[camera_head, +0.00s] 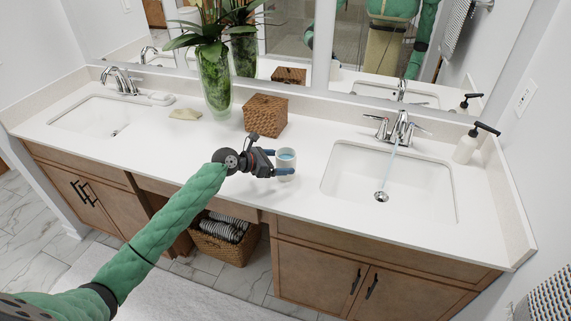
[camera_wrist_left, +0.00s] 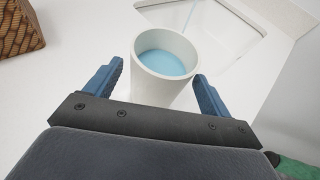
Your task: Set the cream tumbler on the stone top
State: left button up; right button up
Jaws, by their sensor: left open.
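The cream tumbler (camera_head: 286,160) stands upright on the white stone top (camera_head: 232,163), left of the right-hand sink. In the left wrist view the tumbler (camera_wrist_left: 165,66) has a light blue inside or contents. My left gripper (camera_head: 276,163) is level with the tumbler at the counter's front half. Its blue fingers (camera_wrist_left: 158,85) are open, one on either side of the tumbler, with visible gaps in the wrist view. My right gripper is not in view.
A woven box (camera_head: 265,116) and a glass vase with a plant (camera_head: 214,82) stand behind. The right sink (camera_head: 389,185) has its faucet (camera_head: 398,128) running. A soap dispenser (camera_head: 466,146) stands at far right.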

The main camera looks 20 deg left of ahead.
pick_arm(q)
jog(key=b+v, duration=0.2)
jog(key=v, duration=0.7)
jog(key=shift+s, duration=0.2)
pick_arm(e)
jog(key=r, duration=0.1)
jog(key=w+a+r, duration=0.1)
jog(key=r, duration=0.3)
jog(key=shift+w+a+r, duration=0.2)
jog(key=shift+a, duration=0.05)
pick_arm(q)
jog(key=shift+s+a, duration=0.1)
jog(key=shift+a, duration=0.15)
